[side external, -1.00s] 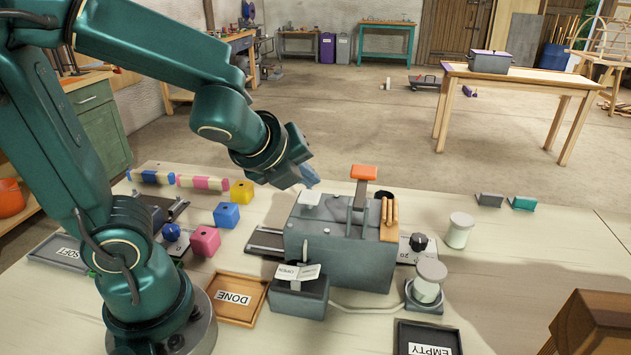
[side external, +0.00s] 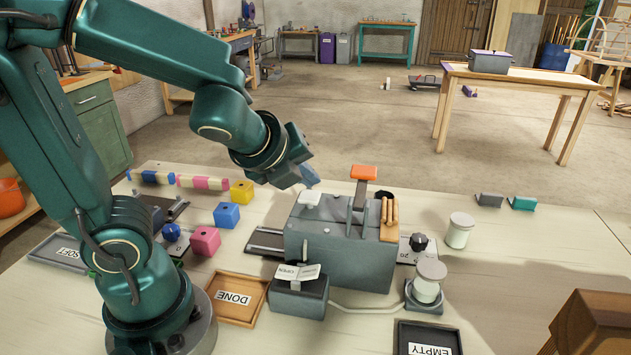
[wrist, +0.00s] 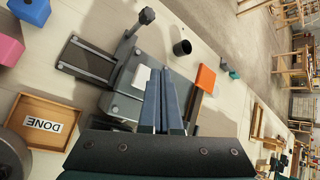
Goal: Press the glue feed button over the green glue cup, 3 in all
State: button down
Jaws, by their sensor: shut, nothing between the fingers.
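A grey box-shaped machine (side external: 340,250) stands on the bench, with a white pad (side external: 310,199) on its top left and an orange-topped lever (side external: 363,173) behind. The white pad also shows in the wrist view (wrist: 141,77). My gripper (side external: 310,178) is shut and empty, its fingertips just above the white pad in the side view; whether they touch it I cannot tell. In the wrist view the closed fingers (wrist: 158,92) lie beside the pad. I cannot pick out a green glue cup or be sure which part is its feed button.
A small box with an OPEN sign (side external: 299,292) stands before the machine. White jars (side external: 459,232) stand to the right, one on a base. A DONE tray (side external: 237,297) and an EMPTY tray (side external: 428,340) lie in front. Pink (side external: 204,240), blue and yellow blocks lie left.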

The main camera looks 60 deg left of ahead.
aim_at(307, 199)
jog(key=shift+f, duration=0.15)
dwell(0.5)
jog(key=shift+f, duration=0.3)
jog(key=shift+f, duration=0.75)
dwell(0.8)
jog(key=shift+r, duration=1.2)
jog(key=shift+r, duration=0.1)
jog(key=shift+r, duration=2.4)
jog(key=shift+r, duration=0.1)
